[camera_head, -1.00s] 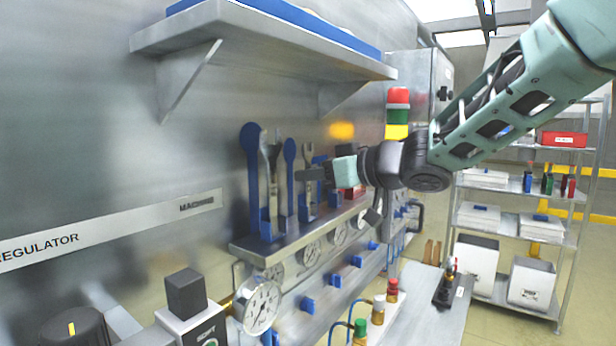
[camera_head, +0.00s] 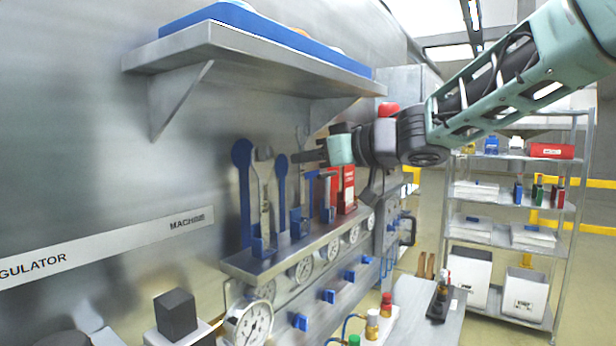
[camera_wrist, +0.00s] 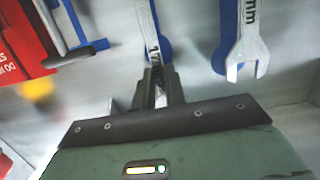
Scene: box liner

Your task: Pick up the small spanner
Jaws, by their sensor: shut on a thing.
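The small spanner (camera_head: 301,137) is silver and stands upright in front of the wall panel, its open end up. My gripper (camera_head: 306,157) reaches in from the right and is shut on it. In the wrist view the small spanner (camera_wrist: 148,28) runs up from between my closed fingers (camera_wrist: 159,75), with a blue shape behind it. Its lower end is near a blue holder (camera_head: 298,224); I cannot tell whether it is clear of it. A larger silver spanner (camera_head: 263,185) stands to the left in its own holder, and it also shows in the wrist view (camera_wrist: 247,45).
The holders stand on a narrow metal ledge (camera_head: 250,268) above several gauges. A metal shelf (camera_head: 215,50) with a blue tray juts out above. Shelving (camera_head: 560,245) stands far right.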

